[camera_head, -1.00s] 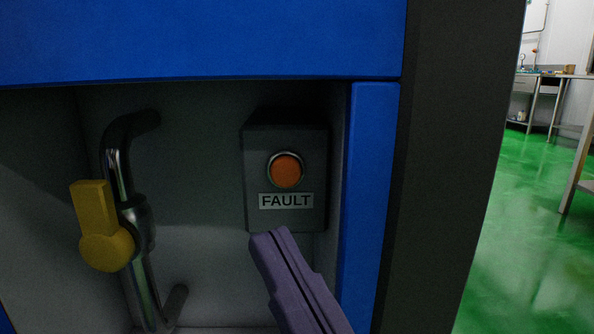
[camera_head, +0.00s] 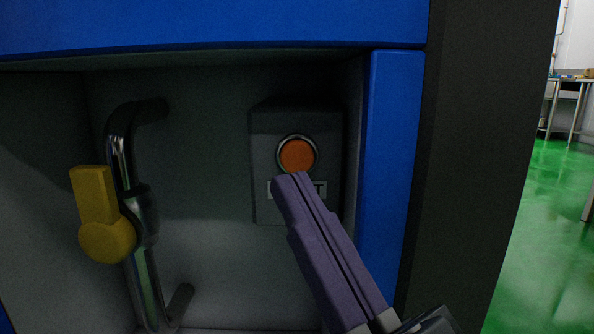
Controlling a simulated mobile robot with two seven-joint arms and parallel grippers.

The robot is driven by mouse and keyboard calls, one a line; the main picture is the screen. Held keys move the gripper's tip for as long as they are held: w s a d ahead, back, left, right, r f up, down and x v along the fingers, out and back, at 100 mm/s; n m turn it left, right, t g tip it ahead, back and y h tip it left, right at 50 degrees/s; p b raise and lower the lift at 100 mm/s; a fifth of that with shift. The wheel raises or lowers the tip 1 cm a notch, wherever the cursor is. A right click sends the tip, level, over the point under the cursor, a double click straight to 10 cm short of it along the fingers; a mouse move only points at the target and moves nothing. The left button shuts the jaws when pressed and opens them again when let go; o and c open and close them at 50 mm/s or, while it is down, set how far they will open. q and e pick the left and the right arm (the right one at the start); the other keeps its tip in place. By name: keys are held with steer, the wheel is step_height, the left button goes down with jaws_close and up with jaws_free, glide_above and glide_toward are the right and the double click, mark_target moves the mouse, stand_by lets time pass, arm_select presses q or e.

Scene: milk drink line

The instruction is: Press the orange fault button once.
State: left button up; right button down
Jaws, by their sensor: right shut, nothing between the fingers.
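The orange fault button (camera_head: 297,155) is round with a metal ring. It sits on a dark grey box (camera_head: 265,205) on the back wall of the recess. Below it is a white label (camera_head: 320,187), mostly covered by my right gripper. My right gripper (camera_head: 291,180) is purple, with its two fingers shut together and nothing between them. In the picture its tips lie just under the button's lower edge. I cannot tell how far in front of the box they are. My left gripper is not in view.
A metal pipe (camera_head: 143,270) with a yellow valve handle (camera_head: 97,205) stands at the left of the recess. A blue panel (camera_head: 390,160) and a dark post (camera_head: 470,150) bound the recess on the right. Green floor and a distant table (camera_head: 570,88) lie beyond.

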mark_target(297, 158)
steer(key=w+b, duration=0.1)
steer(key=w, duration=0.3)
steer(key=shift+w, duration=0.3)
stand_by(0.6)
stand_by(0.9)
steer(key=shift+w+b, duration=0.1)
steer(key=shift+b, duration=0.25)
steer(key=shift+w, duration=0.3)
